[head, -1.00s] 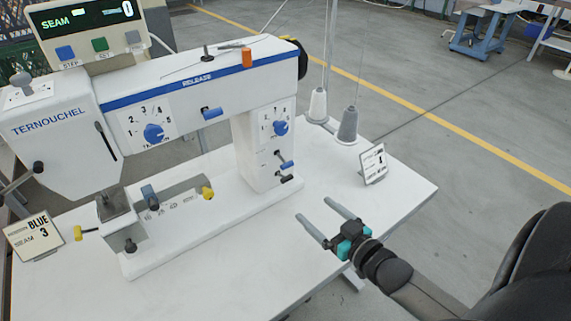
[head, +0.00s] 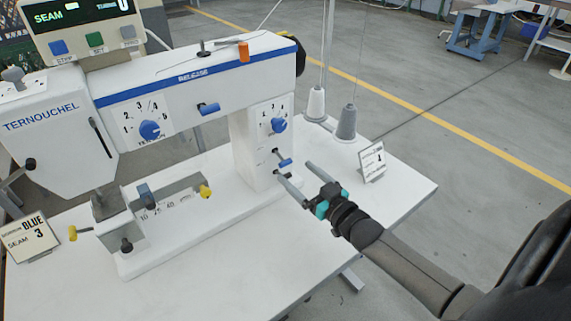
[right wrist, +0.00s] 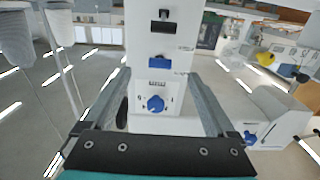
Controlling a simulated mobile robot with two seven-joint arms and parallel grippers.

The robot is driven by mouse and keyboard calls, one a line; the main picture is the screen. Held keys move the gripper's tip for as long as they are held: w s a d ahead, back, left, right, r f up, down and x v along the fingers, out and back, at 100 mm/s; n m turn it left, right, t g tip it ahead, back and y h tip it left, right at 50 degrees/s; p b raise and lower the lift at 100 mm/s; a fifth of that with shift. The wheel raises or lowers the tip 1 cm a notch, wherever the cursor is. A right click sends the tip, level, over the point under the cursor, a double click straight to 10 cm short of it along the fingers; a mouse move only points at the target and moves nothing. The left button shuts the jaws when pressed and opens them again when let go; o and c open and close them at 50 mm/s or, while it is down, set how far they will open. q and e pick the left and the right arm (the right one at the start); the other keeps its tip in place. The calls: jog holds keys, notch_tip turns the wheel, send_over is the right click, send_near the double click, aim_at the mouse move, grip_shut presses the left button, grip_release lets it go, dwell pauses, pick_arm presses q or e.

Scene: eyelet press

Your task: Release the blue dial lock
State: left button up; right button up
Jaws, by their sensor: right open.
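A blue dial (head: 278,125) with a numbered white plate is on the front of the white machine's column. A small blue lever (head: 286,162) sticks out of a slot below it, and I take this for the dial lock. My right gripper (head: 294,172) is open and empty, its fingertips close in front of the column beside the blue lever. In the right wrist view, the blue lever (right wrist: 160,62) and the blue dial (right wrist: 155,103) show between the open fingers (right wrist: 158,77). I see no finger touching the lever. My left gripper is out of view.
Another blue dial (head: 150,130) and blue lever (head: 208,109) are on the machine's arm. Thread cones (head: 347,123) and a small sign (head: 372,161) stand right of the column. The white table (head: 240,270) is clear in front.

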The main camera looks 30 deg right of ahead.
aim_at(287, 164)
jog(key=shift+w+a+b, duration=0.15)
jog(key=shift+w+b, duration=0.15)
jog(key=shift+w, duration=1.25)
jog(key=shift+w+a+b, duration=0.1)
jog(key=shift+w+b, duration=0.15)
jog(key=shift+w, duration=1.3)
jog(key=shift+c, duration=0.2)
jog(key=c, duration=1.3)
jog(key=shift+f+t+b, duration=0.3)
jog(key=shift+b, duration=0.5)
jog(key=shift+t+b, duration=0.3)
jog(key=shift+b, duration=0.35)
